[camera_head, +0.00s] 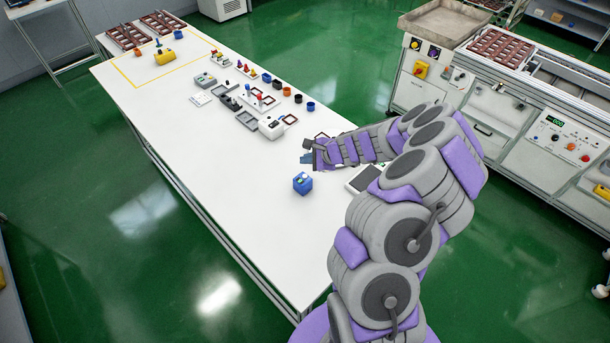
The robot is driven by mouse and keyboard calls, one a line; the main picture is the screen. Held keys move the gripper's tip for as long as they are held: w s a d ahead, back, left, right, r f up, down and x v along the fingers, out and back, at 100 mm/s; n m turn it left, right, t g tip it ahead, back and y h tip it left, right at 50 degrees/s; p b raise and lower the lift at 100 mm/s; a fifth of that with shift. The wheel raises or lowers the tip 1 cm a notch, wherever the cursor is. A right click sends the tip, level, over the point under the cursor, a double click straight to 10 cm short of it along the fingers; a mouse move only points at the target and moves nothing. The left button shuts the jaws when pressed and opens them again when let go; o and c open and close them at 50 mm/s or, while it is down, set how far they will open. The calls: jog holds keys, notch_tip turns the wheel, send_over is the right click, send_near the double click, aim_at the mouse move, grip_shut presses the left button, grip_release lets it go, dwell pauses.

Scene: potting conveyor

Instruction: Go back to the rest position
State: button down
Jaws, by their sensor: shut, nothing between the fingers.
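My arm, grey with purple pads, rises from the bottom right and bends over the right side of the long white table (205,150). My gripper (305,153) is at the arm's end, pointing left above the table. It is shut and holds nothing. A small blue cube-shaped object (302,184) with a green spot on top stands on the table just below the gripper, apart from it in the picture. My forearm partly hides a dark-screened device (357,183) on the table.
A white device (271,128), grey trays and small coloured parts stand along the table's middle. A conveyor machine (540,120) stands to the right. The table's front left and the green floor are clear.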

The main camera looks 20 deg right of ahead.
dwell(0.4)
jog(key=s+a+r+n+g+y+b, duration=0.1)
jog(key=s+a+r+n+g+y, duration=0.15)
jog(key=a+r+n, duration=0.6)
jog(key=s+a+r+n+g+b, duration=0.1)
jog(key=s+a+r+n+g, duration=0.3)
jog(key=s+a+r, duration=0.7)
jog(key=s+d+n+g+h, duration=0.1)
jog(key=s+d+n+h, duration=0.1)
jog(key=s, duration=0.7)
jog(key=s+d+f+n+g+h+b, duration=0.1)
jog(key=s+d+n+h, duration=0.1)
jog(key=s, duration=0.8)
jog(key=s+d+f+n+g+h+b, duration=0.1)
jog(key=s+d+n+h, duration=0.1)
jog(key=s, duration=0.8)
jog(key=shift+s+d+n+h, duration=0.2)
jog(key=shift+d+n+h, duration=0.15)
jog(key=shift+n+h, duration=0.5)
